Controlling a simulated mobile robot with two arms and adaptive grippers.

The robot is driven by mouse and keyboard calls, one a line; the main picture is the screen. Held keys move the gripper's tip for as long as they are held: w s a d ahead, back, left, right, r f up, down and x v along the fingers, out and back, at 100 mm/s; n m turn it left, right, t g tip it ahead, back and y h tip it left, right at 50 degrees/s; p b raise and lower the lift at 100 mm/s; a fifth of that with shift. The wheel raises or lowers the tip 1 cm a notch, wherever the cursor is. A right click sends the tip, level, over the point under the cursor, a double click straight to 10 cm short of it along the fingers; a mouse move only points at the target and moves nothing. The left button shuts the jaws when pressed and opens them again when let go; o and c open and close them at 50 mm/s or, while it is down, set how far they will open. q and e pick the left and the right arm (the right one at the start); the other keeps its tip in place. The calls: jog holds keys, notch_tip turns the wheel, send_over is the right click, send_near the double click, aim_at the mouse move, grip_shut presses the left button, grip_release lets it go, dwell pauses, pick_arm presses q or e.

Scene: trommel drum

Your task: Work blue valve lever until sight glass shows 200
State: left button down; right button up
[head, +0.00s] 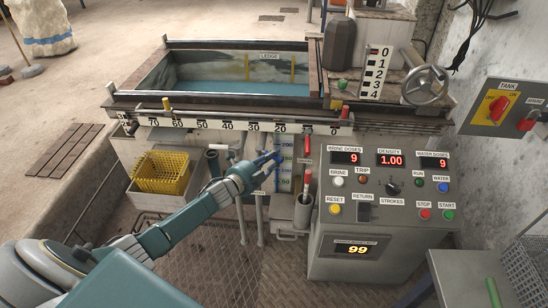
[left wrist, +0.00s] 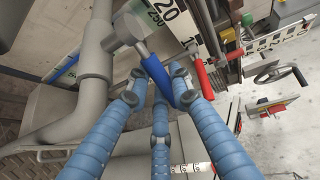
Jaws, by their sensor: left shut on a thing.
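The blue valve lever (left wrist: 156,74) runs from a grey valve body (left wrist: 126,30) to between the blue fingers of my left gripper (left wrist: 165,97), which is shut on it. In the head view my left gripper (head: 272,160) is in front of the machine, left of the sight glass (head: 284,172), and its fingers largely hide the lever. My right gripper is not in view.
A yellow basket (head: 162,172) sits left of my forearm. Grey pipes flank the valve.

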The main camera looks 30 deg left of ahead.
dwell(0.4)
pick_arm(q)
jog(key=c, duration=1.6)
grip_release()
jog(key=shift+s, duration=0.1)
jog(key=v, duration=1.2)
jog(key=shift+a, duration=0.1)
